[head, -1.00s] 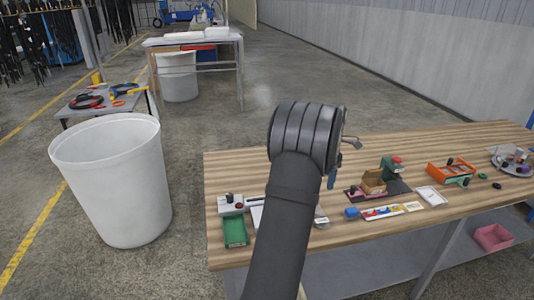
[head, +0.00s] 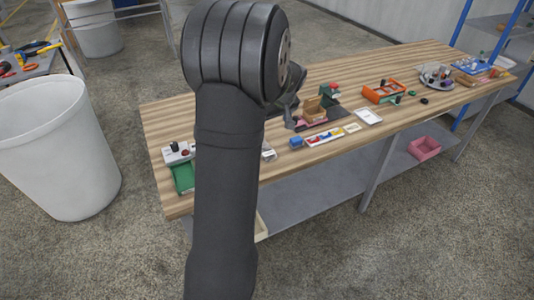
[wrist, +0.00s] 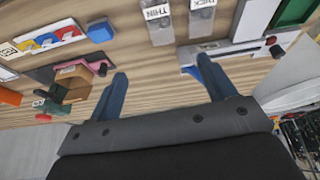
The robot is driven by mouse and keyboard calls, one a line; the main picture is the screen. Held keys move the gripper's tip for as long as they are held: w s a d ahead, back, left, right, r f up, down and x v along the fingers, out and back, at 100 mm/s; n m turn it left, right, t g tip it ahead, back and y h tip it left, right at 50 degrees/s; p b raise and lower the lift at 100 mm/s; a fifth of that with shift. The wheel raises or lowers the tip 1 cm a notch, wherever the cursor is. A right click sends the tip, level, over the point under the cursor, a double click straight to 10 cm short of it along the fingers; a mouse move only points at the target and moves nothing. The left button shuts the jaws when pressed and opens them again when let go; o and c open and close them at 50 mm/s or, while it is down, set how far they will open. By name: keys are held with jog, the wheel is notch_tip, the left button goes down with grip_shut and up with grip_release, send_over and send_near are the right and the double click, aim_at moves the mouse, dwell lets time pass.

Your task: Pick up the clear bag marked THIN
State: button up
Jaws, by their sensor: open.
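The clear bag marked THIN (wrist: 161,31) lies on the wooden table near the top of the wrist view, its white label (wrist: 157,12) readable. Another clear bag marked THICK (wrist: 202,22) lies just right of it. My gripper (wrist: 164,84) is open and empty, its two blue fingers spread apart. The THIN bag is beyond the fingertips, roughly in line with the gap between them, not touching. In the head view my gripper (head: 288,103) is partly hidden behind my arm, which also covers much of the table there; I cannot make out the THIN label.
On the wooden table (head: 375,75) are a green tray (head: 183,178), a cardboard box (head: 314,110), a blue block (head: 296,143), a colored strip (head: 323,137) and an orange tray (head: 383,92). A large white bin (head: 60,150) stands left. Bare wood lies behind these items.

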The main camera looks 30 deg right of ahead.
jog(key=x, duration=1.2)
jog(key=shift+f, duration=0.1)
jog(key=shift+s+x, duration=0.15)
jog(key=shift+x, duration=1.15)
jog(key=shift+s+x, duration=0.15)
jog(key=shift+x, duration=1.15)
jog(key=shift+a+f, duration=0.1)
jog(key=c, duration=1.1)
jog(key=shift+o, duration=0.2)
